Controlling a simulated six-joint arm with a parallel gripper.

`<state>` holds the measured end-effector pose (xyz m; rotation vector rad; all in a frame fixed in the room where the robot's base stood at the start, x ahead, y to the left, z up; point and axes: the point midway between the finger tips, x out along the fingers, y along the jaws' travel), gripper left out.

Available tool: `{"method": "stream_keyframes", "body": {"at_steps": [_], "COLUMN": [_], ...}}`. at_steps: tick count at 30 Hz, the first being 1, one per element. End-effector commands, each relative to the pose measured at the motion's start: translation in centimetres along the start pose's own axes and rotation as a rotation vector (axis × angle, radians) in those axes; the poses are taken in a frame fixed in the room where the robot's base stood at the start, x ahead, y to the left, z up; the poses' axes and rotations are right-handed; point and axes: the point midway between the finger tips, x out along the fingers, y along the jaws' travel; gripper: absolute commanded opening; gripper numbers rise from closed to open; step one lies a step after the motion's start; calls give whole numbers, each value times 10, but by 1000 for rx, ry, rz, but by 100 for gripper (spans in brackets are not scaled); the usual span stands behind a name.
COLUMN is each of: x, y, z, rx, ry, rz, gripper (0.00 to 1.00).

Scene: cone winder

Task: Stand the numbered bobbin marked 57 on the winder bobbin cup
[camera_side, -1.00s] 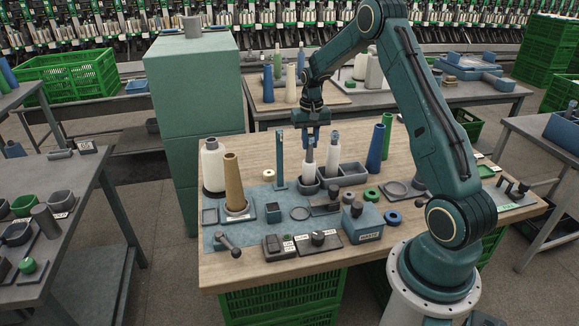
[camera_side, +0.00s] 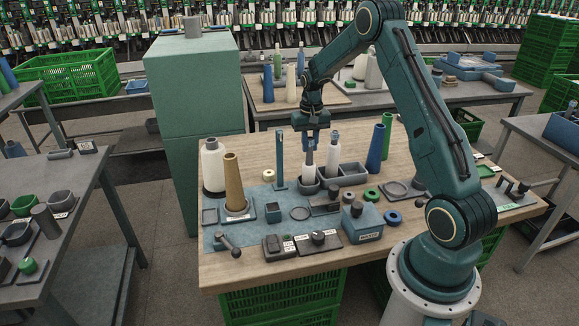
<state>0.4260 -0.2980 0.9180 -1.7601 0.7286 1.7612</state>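A second, similar bobbin (camera_side: 333,158) stands upright just to the right, clear of the gripper. The number 57 cannot be read on either bobbin. The winder bobbin cup cannot be picked out with certainty among the small fixtures on the blue mat (camera_side: 268,238).
A thin blue post (camera_side: 280,165) stands close left of the tray. A tan cone (camera_side: 235,178) and a white cone (camera_side: 213,165) stand further left. Blue (camera_side: 375,148) and green (camera_side: 387,137) cones stand to the right. A blue box (camera_side: 362,225) sits in front.

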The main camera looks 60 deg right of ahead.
Motion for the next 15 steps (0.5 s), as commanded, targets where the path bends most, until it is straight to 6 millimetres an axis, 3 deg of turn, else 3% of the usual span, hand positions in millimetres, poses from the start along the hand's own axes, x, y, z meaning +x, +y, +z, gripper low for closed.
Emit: {"method": "stream_keyframes", "body": {"at_steps": [1,4,15], "x": [0,0,-2], "y": [0,0,0], "z": [0,0,0], "rx": [0,0,0], "ry": [1,1,1], "rz": [0,0,0], "gripper": [27,45,45]}}
